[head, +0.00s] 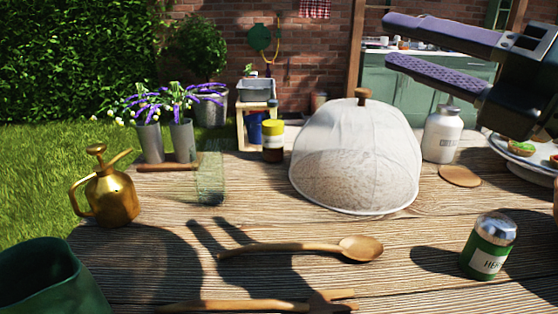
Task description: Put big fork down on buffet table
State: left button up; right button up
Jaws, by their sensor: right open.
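The big wooden fork (240,305) lies flat on the wooden buffet table (240,225) at the near edge of the head view, its tines pointing right. Its lower side is cut off by the bottom of the picture. A wooden spoon (300,248) lies just beyond it, roughly parallel and apart from it. My right gripper (389,40) is at the upper right, raised above the table, with its two purple-padded fingers spread and nothing between them. It is well away from the fork. My left gripper is not in view.
A mesh food dome (357,155) stands mid-table. A white jar (441,136) and a food plate stand far right.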

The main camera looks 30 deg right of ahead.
jog(key=s+d+f+m+g+h, duration=0.25)
jog(key=f+m+g+h, duration=0.5)
jog(key=f+m, duration=0.85)
jog(key=s+a+f+m+g, duration=0.1)
jog(key=a+m, duration=0.1)
jog(key=s+a+f+m+g+y, duration=0.1)
jog(key=a+f+m+g, duration=0.1)
jog(key=s+a+f+m+g+y, duration=0.1)
jog(key=s+a+f+m, duration=0.1)
jog(key=m, duration=0.1)
jog(key=shift+s+a+g, duration=0.1)
jog(key=shift+a+g, duration=0.05)
jog(key=shift+g, duration=0.2)
jog(key=s+a+f+g+y, duration=0.1)
jog(key=s+a, duration=0.1)
jog(key=s+a+f+m+g+y, duration=0.1)
jog(key=s+a, duration=0.1)
jog(key=a, duration=0.1)
jog(key=s+a+f+g+y, duration=0.1)
jog(key=a, duration=0.1)
jog(key=shift+s+a+f+g, duration=0.25)
jog(key=shift+s+a+g, duration=0.15)
jog(key=shift+s+a, duration=0.25)
jog(key=shift+d+m, duration=0.15)
jog(key=shift+m, duration=0.15)
